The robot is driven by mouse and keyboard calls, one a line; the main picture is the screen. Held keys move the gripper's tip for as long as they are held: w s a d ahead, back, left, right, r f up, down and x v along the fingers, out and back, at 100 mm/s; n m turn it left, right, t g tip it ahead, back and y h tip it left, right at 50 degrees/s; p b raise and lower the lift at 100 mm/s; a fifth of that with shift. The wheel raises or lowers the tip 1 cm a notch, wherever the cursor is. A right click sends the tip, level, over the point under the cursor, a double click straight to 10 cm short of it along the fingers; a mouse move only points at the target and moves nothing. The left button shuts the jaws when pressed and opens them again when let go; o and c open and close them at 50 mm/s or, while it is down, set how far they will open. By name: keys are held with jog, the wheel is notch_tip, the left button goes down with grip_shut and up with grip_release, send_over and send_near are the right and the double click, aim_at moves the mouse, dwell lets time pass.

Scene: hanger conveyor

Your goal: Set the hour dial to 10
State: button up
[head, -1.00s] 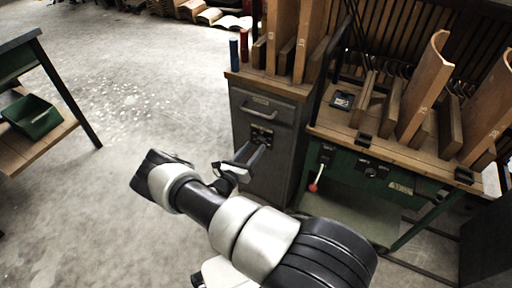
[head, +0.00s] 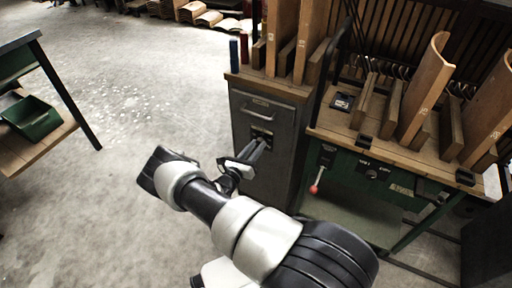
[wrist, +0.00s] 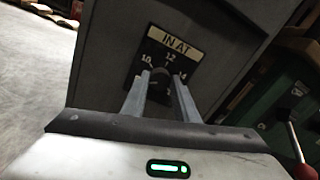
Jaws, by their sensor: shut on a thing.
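The hour dial (wrist: 160,86) is a dark knob on a black plate on the grey metal cabinet (head: 272,178). In the wrist view its label (wrist: 170,40) reads "IN AT", with 12 at the top, 10 on the left and 14 on the right. My gripper (wrist: 161,77) has one finger on each side of the knob and is shut on it. The fingers hide part of the plate, and I cannot tell which number the knob points to. In the head view my gripper (head: 264,143) reaches the cabinet front below its drawer handle.
A green workbench (head: 345,166) with a red-tipped lever (head: 315,186) stands right of the cabinet. Wooden forms (head: 423,90) stand on top. A table with a green bin (head: 32,116) is at the left. The floor between is clear.

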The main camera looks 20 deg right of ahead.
jog(key=shift+m, duration=0.3)
jog(key=m+p, duration=0.1)
jog(key=m, duration=0.4)
jog(key=shift+s+r+p, duration=0.1)
jog(key=shift+r+p, duration=0.05)
jog(key=shift+p, duration=0.15)
jog(key=m+p, duration=0.2)
jog(key=m, duration=0.3)
jog(key=shift+d+m+y, duration=0.1)
jog(key=shift+m+y, duration=0.2)
jog(key=shift+y, duration=0.1)
jog(key=o, duration=1.1)
jog(key=shift+c, duration=0.2)
jog(key=shift+s, duration=0.1)
jog(key=f+p+v, duration=0.1)
jog(key=p+v, duration=0.2)
jog(key=v, duration=1.4)
jog(key=shift+a+r, duration=0.25)
jog(key=shift+r, duration=0.15)
